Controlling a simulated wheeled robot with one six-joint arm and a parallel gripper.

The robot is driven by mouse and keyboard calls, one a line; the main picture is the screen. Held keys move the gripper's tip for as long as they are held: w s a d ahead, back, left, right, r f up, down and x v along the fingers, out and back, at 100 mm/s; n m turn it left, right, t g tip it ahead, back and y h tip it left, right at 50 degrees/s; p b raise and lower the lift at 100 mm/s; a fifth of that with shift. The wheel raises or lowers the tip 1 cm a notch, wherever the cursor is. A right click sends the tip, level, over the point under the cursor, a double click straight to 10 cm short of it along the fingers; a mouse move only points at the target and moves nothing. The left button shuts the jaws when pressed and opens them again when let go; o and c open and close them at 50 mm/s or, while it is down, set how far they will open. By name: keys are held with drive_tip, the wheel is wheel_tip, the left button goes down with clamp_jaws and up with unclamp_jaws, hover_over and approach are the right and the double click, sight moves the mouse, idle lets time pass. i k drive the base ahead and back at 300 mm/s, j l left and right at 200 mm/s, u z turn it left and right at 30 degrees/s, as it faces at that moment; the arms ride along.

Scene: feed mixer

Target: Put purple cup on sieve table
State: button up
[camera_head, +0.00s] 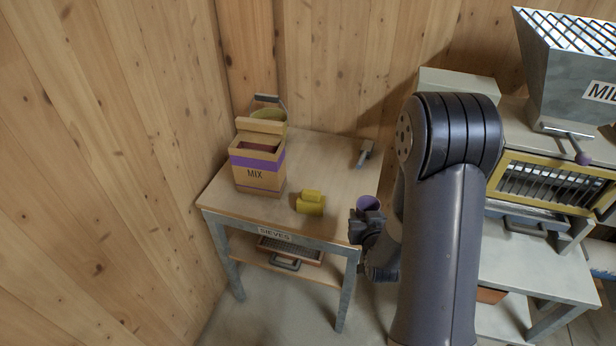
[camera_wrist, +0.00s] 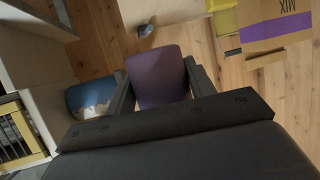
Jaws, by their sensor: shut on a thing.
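The purple cup (camera_head: 368,202) is held in my gripper (camera_head: 367,220) by the front right corner of the sieve table (camera_head: 235,203). The wrist view shows the purple cup (camera_wrist: 158,75) between both fingers of my gripper (camera_wrist: 158,82), which are shut on it. I cannot tell whether the cup is over the tabletop or just beside its right edge. The table carries a "SIEVES" label (camera_head: 275,233) on its front. My arm hides the area right of the table.
On the table stand a MIX box (camera_head: 258,172) with a purple band, a yellow cup (camera_head: 311,203) and a small grey tool (camera_head: 364,154). A sieve tray (camera_head: 290,249) sits on the shelf below. The tabletop's right front part looks clear. A mill (camera_head: 570,75) stands at right.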

sight(341, 210)
drive_tip(key=z, duration=1.4)
drive_tip(key=j+z, duration=0.1)
drive_tip(key=j, duration=0.4)
drive_tip(key=k+j, duration=0.15)
drive_tip(key=j, duration=0.35)
drive_tip(key=k+j+z, duration=0.15)
drive_tip(key=j, duration=0.85)
drive_tip(key=k+z, duration=0.05)
